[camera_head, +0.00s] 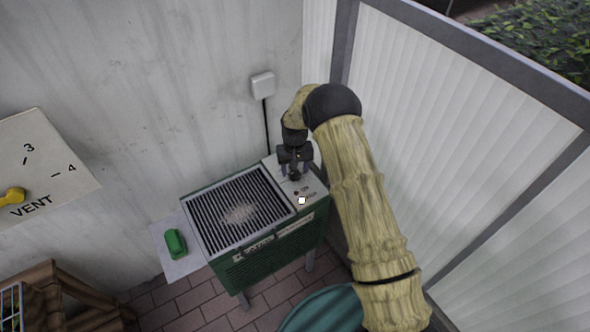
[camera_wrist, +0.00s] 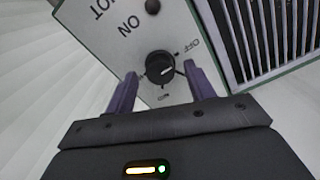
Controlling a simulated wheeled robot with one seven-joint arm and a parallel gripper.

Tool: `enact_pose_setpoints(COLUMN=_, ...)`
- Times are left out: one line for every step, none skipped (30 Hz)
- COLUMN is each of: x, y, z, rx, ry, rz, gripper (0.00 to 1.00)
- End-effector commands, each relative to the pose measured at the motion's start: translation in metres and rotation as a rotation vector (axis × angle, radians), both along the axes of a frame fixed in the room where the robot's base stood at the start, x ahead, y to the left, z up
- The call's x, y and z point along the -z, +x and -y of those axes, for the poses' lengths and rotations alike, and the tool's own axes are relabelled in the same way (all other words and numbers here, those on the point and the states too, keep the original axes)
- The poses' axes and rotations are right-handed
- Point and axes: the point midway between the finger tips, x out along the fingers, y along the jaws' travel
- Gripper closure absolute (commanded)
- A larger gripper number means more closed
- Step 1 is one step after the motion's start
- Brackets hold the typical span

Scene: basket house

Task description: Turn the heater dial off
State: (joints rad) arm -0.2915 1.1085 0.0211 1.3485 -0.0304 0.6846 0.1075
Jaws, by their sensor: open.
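The heater (camera_head: 262,254) is a green box with a dark grille on top and a pale control panel (camera_head: 314,190) along its right side. In the head view my gripper (camera_head: 295,174) hides the dial.
A green object (camera_head: 175,243) lies on the heater's left side shelf (camera_head: 183,266). A wall box (camera_head: 262,85) with a cable is behind. A vent panel (camera_head: 45,170) is at left, ribbed white panels (camera_head: 450,130) at right.

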Motion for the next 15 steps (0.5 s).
enact_pose_setpoints(x=-0.005, y=0.001, z=0.0, rx=0.0, ry=0.0, rz=0.002, gripper=0.46)
enact_pose_setpoints(x=-0.009, y=0.001, z=0.0, rx=0.0, ry=0.0, rz=0.002, gripper=0.46)
enact_pose_setpoints(x=-0.015, y=0.001, z=0.0, rx=0.0, ry=0.001, rz=0.003, gripper=0.46)
enact_pose_setpoints(x=-0.02, y=0.001, z=0.0, rx=0.0, ry=0.002, rz=0.003, gripper=0.46)
enact_pose_setpoints(x=-0.025, y=0.001, z=0.0, rx=0.0, ry=0.002, rz=0.003, gripper=0.46)
enact_pose_setpoints(x=-0.033, y=0.001, z=0.0, rx=0.0, ry=0.002, rz=0.004, gripper=0.46)
enact_pose_setpoints(x=-0.039, y=0.001, z=0.0, rx=0.0, ry=0.002, rz=0.003, gripper=0.46)
enact_pose_setpoints(x=-0.045, y=0.001, z=0.0, rx=0.0, ry=0.002, rz=0.004, gripper=0.46)
enact_pose_setpoints(x=-0.053, y=0.0, z=0.0, rx=0.0, ry=0.002, rz=0.003, gripper=0.46)
enact_pose_setpoints(x=-0.059, y=0.0, z=0.0, rx=0.0, ry=0.002, rz=0.003, gripper=0.46)
enact_pose_setpoints(x=-0.065, y=0.001, z=0.0, rx=0.0, ry=0.002, rz=0.004, gripper=0.46)
enact_pose_setpoints(x=-0.073, y=0.001, z=0.0, rx=0.0, ry=0.001, rz=0.002, gripper=0.46)
enact_pose_setpoints(x=-0.079, y=0.001, z=0.0, rx=0.0, ry=0.002, rz=0.003, gripper=0.46)
enact_pose_setpoints(x=-0.085, y=0.001, z=0.0, rx=0.0, ry=0.002, rz=0.004, gripper=0.46)
enact_pose_setpoints(x=-0.093, y=0.001, z=0.0, rx=0.0, ry=0.002, rz=0.003, gripper=0.46)
